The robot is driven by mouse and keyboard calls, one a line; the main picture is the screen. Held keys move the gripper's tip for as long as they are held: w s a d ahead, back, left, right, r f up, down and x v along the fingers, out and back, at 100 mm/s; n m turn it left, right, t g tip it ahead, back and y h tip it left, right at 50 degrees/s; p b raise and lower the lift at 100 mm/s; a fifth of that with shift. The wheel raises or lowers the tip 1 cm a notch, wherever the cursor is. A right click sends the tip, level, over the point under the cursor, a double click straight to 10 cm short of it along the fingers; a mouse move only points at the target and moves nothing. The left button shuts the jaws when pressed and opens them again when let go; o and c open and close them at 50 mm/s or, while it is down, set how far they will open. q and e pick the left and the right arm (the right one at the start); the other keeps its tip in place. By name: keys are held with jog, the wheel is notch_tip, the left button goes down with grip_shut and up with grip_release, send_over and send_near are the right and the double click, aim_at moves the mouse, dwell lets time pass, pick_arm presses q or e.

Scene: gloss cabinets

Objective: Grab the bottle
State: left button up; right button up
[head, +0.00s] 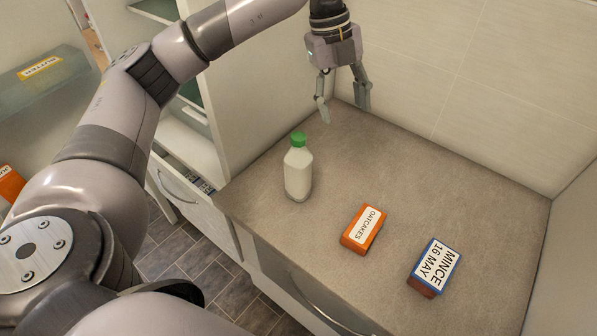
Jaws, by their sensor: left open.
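The bottle (298,172) has a white body and a green cap. It stands upright on the grey-brown counter (330,248), near its left edge. My left gripper (342,115) hangs above the back of the counter, behind and to the right of the bottle. Its fingers point down, are spread open and hold nothing. They are apart from the bottle. My right gripper is not in view.
An orange oatcakes box (363,229) lies to the right of the bottle, with a box labelled mince (434,267) further right. A tiled wall (455,75) bounds the counter at the back. A white cabinet side (250,85) rises at the left. The counter's right half is mostly clear.

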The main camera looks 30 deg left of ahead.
pick_arm(q)
jog(key=s+a+r+n+y, duration=0.1)
jog(key=a+r+n+y, duration=0.2)
jog(key=a, duration=0.6)
send_over(298, 136)
notch_tip(298, 136, down, 4)
jog(key=f, duration=0.3)
jog(key=f+p, duration=0.1)
jog(key=f, duration=0.1)
jog(key=f+p, duration=0.1)
jog(key=f, duration=0.1)
jog(key=shift+d+f, duration=0.25)
jog(key=shift+d, duration=0.1)
jog(key=shift+f+p, duration=0.2)
jog(key=shift+p, duration=0.15)
jog(key=f+p, duration=0.2)
jog(key=f, duration=0.1)
jog(key=f+p, duration=0.1)
jog(key=shift+a+f, duration=0.15)
jog(key=shift+a, duration=0.2)
jog(key=shift+f, duration=0.3)
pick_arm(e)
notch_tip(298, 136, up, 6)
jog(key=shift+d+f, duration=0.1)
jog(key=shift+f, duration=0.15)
pick_arm(q)
jog(key=shift+c, duration=0.4)
grip_shut()
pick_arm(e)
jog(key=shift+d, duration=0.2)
